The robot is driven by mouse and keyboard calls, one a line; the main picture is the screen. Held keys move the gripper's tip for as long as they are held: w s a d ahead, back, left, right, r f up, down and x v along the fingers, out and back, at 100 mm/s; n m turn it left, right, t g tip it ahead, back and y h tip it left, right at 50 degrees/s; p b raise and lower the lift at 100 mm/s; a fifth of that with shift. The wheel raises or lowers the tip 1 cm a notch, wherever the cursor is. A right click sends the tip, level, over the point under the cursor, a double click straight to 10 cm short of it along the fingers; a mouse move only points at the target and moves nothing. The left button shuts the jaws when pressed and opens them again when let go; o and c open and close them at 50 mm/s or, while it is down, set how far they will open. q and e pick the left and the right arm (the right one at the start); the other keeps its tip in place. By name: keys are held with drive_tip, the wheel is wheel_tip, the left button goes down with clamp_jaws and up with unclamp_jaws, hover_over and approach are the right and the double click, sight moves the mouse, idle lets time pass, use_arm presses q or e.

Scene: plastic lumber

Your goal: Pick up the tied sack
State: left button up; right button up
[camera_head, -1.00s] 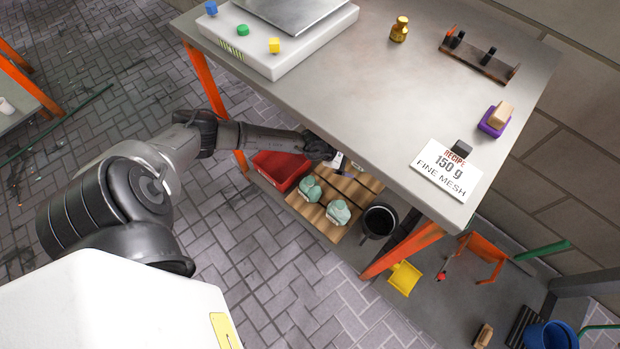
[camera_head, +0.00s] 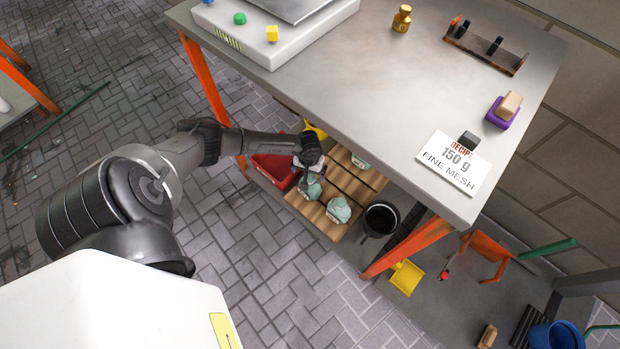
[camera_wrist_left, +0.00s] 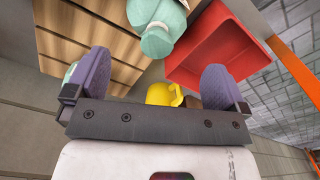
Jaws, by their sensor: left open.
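Pale green sacks stand on a slatted wooden pallet (camera_head: 310,212) under the table. One sack (camera_head: 312,189) is just below my left gripper (camera_head: 306,174), a second (camera_head: 339,210) stands to its right, and a third (camera_head: 360,160) is partly hidden by the table edge. In the left wrist view a sack with a narrowed neck (camera_wrist_left: 157,40) lies beyond the fingertips, between them in the picture. My left gripper (camera_wrist_left: 156,85) is open and empty, its purple pads wide apart. My right gripper is out of view.
A red bin (camera_head: 272,170) stands left of the pallet, with a yellow thing (camera_head: 315,131) behind the gripper. A black bucket (camera_head: 380,220) stands to the right. The tabletop (camera_head: 370,80) overhangs the pallet, and an orange leg (camera_head: 408,246) rises near the bucket.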

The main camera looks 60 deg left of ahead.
sight(309, 178)
use_arm(q)
wheel_tip(309, 178, down, 3)
drive_tip(key=shift+d+b, duration=0.1)
drive_tip(key=shift+b, duration=0.45)
drive_tip(key=shift+f+b, duration=0.3)
drive_tip(key=shift+f, duration=0.2)
drive_tip(key=f+b, duration=0.4)
drive_tip(key=f, duration=0.1)
drive_tip(key=shift+w+f, duration=0.1)
drive_tip(key=shift+w, duration=0.1)
drive_tip(key=shift+c, duration=0.5)
drive_tip(key=c, duration=1.2)
